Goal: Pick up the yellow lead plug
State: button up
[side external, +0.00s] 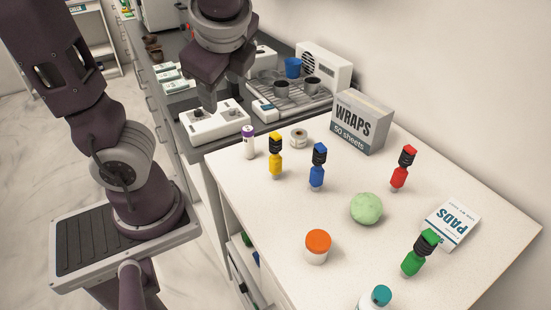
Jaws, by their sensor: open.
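The yellow lead plug (275,155) stands upright on the white table, at its back left. It has a yellow cap, a black ribbed neck and a yellow body with a pale tip at the bottom. My gripper (211,100) is above and left of it in the picture, apart from it, with its fingers pointing down over the white device on the grey counter. The gripper is open and I see nothing between its fingers. The fingertips are small and dark here.
Near the yellow plug stand a white bottle with a purple cap (248,142), a tape roll (299,138) and a blue plug (318,168). A WRAPS box (361,122), red plug (403,169), green plug (419,253), green ball (366,208) and orange-lidded jar (317,247) also stand on the table.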

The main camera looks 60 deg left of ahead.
aim_at(274, 150)
jog(key=w+d+m+t+y, duration=0.2)
jog(key=w+m+t+y, duration=0.1)
jog(key=w+m+y, duration=0.55)
jog(key=f, duration=0.5)
jog(key=f+m+h, duration=0.1)
jog(key=f, duration=0.5)
jog(key=f+m+h, duration=0.1)
jog(key=f, duration=0.5)
jog(key=shift+w+a+f, duration=0.1)
jog(key=shift+w+a, duration=0.05)
jog(key=shift+w, duration=0.2)
jog(key=x, duration=0.7)
jog(key=shift+w+d+f, duration=0.2)
jog(key=shift+w, duration=0.05)
grip_shut()
